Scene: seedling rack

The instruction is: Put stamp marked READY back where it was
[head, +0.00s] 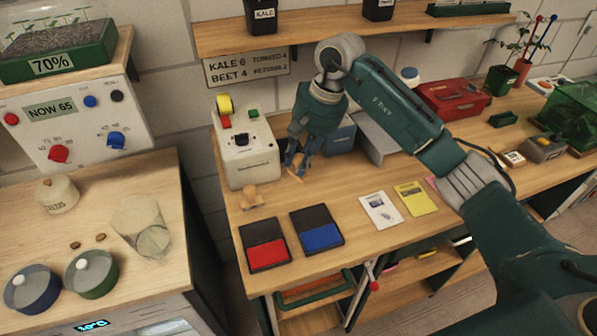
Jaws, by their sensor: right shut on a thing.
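My right gripper (297,160) points down over the bench behind the ink pads. It is shut on a small wooden stamp (299,171), which shows just under the fingers. A second wooden stamp (250,197) stands on the bench to the left, in front of the white machine. No marking is legible on either stamp, so I cannot tell which one reads READY. I cannot tell whether the held stamp touches the bench. My left gripper is out of view.
A red ink pad (268,256) and a blue ink pad (322,237) lie open in front. The white label machine (248,160) stands close left of the gripper. A white card (380,210) and a yellow card (416,198) lie right. A blue box (341,137) stands behind.

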